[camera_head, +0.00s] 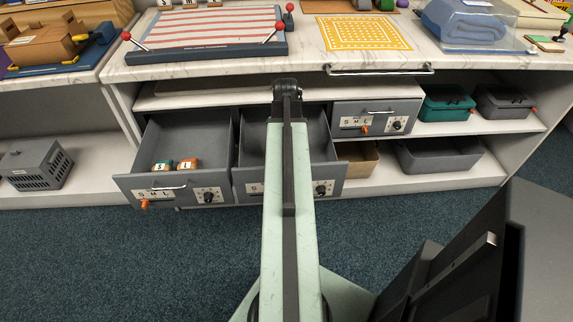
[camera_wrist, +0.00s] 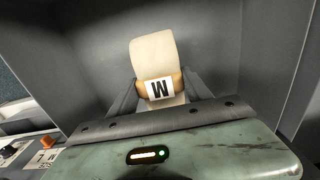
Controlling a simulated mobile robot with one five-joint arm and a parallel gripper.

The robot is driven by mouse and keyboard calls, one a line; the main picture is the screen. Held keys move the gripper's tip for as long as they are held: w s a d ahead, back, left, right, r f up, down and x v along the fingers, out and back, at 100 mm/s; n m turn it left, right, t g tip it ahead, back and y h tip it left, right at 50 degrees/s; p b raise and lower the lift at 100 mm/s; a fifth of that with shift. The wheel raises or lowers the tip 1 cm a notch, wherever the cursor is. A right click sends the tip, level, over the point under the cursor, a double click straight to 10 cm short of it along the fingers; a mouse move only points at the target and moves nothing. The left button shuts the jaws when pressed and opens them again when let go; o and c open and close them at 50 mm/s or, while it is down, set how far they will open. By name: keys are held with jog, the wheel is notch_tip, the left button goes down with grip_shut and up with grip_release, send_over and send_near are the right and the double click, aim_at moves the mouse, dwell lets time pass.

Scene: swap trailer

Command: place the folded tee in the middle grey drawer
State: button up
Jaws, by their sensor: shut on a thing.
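A cream folded tee with a tan band and an M label (camera_wrist: 152,52) is between the fingers of my gripper (camera_wrist: 160,88) in the wrist view, with the gripper shut on it. Grey drawer walls (camera_wrist: 255,50) surround it there; whether it touches the drawer floor I cannot tell. In the head view the middle grey drawer (camera_head: 328,140) is pulled open, and my arm reaches over it. My arm hides the gripper and the tee in that view.
The left grey drawer (camera_head: 217,150) is open too, holding a teal item (camera_head: 162,165) and an orange item (camera_head: 188,163) with letter labels. The right grey drawer (camera_head: 375,117) is shut. The marble counter edge (camera_head: 230,72) overhangs the drawers. Grey and teal boxes sit on shelves at right.

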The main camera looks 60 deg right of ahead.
notch_tip(320, 180, down, 5)
jog(key=b, duration=0.3)
jog(key=shift+r+b, duration=0.15)
jog(key=shift+b, duration=0.2)
jog(key=shift+r, duration=0.25)
jog(key=shift+f, duration=0.2)
jog(key=o, duration=1.5)
notch_tip(320, 180, up, 13)
jog(key=p, duration=1.2)
jog(key=shift+f+p, duration=0.15)
jog(key=shift+p, duration=0.2)
jog(key=shift+f, duration=0.1)
